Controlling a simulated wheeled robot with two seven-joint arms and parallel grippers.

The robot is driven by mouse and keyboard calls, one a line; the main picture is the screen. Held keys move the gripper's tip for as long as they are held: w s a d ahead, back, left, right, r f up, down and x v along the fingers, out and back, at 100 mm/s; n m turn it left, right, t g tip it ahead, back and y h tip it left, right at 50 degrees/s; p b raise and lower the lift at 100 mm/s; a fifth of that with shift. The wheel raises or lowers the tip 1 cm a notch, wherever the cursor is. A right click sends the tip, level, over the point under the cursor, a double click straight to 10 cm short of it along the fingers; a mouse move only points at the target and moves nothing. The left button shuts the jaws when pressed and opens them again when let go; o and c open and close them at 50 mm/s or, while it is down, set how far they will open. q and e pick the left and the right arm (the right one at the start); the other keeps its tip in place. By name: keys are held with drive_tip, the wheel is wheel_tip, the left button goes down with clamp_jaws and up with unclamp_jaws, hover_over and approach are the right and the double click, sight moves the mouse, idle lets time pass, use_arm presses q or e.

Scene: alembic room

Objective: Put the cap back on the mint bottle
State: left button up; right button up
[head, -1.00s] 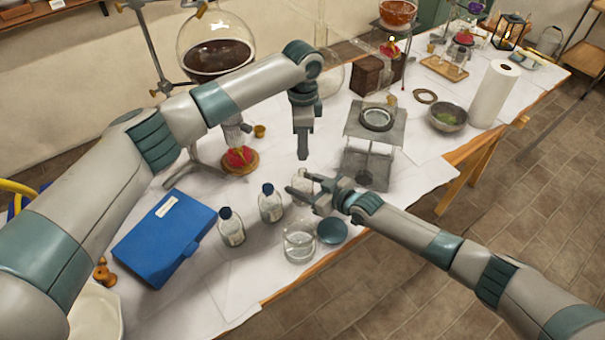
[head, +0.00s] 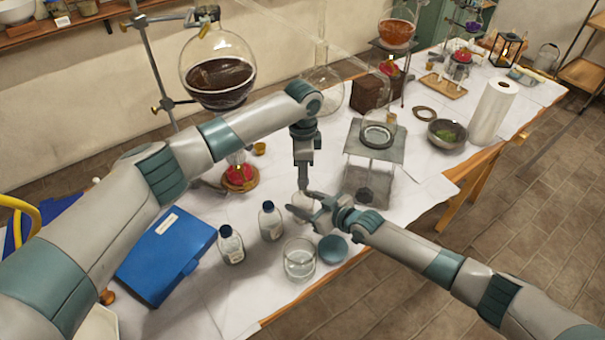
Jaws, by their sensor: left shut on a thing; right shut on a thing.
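My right gripper (head: 316,208) is shut around a small clear glass bottle (head: 300,202), likely the mint bottle, near the table's front edge. Its label cannot be read. My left gripper (head: 303,186) points straight down directly above that bottle's mouth. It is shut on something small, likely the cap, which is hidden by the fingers. The fingertips are very near or touching the bottle's top; I cannot tell which. Two other small bottles with dark blue caps, one left (head: 231,246) and one closer (head: 270,222), stand upright on the table.
A glass beaker (head: 299,262) and a round teal object (head: 333,248) stand just in front of my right gripper. A blue case (head: 166,254) lies at left. A burner (head: 239,176) and a metal stand (head: 375,146) are behind. White paper covers the table (head: 425,188).

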sight(303, 203)
use_arm(q)
drive_tip(key=shift+f, duration=0.15)
drive_tip(key=shift+f, duration=0.75)
drive_tip(key=shift+f, duration=0.5)
idle(0.5)
